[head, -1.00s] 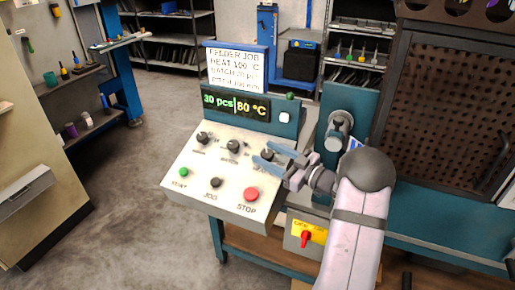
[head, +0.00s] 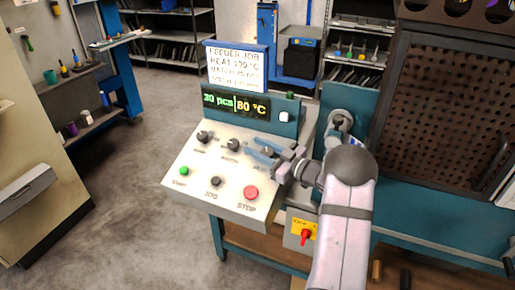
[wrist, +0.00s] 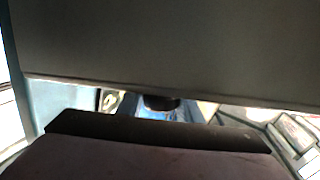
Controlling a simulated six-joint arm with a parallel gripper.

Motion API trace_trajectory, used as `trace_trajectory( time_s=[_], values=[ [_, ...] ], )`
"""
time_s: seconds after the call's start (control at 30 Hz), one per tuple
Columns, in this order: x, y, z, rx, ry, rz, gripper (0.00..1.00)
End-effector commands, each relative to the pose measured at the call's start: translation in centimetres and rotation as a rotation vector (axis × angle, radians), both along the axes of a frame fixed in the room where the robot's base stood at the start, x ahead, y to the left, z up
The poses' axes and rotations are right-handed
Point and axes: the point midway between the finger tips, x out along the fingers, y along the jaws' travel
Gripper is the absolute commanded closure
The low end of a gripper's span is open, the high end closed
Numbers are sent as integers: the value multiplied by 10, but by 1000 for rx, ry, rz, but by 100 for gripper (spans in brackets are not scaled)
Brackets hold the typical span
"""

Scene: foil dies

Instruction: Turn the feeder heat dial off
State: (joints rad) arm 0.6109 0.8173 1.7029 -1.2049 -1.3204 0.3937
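The feeder's control panel (head: 205,175) slopes in front of a display (head: 235,104) reading "80 °C" in yellow beside green "pcs" text. Three black dials sit in its upper row: a left dial (head: 203,137), a middle dial (head: 233,145) and a right dial (head: 267,151). Their small labels are too blurred to read surely. My gripper (head: 256,150) is at the right dial, its blue-tipped fingers apart on either side of it. In the wrist view a dark knob (wrist: 160,102) shows between blue fingers; contact cannot be told.
Below the dials are a green button (head: 184,170), a black JOG knob (head: 215,181) and a red STOP button (head: 251,192). A job sign (head: 236,66) stands above the display. A yellow plate with a red switch (head: 304,235) is below my arm. Room left of the panel is clear.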

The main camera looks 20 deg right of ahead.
Motion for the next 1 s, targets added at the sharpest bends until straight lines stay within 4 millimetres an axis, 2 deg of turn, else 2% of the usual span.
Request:
trace_trajectory(
  time_s=[0.37, 1.0],
  values=[
    [-2, 3, -1, -18, 19, 81, 90],
    [-12, 13, -7, -100, 104, 442, 90]
  ],
)
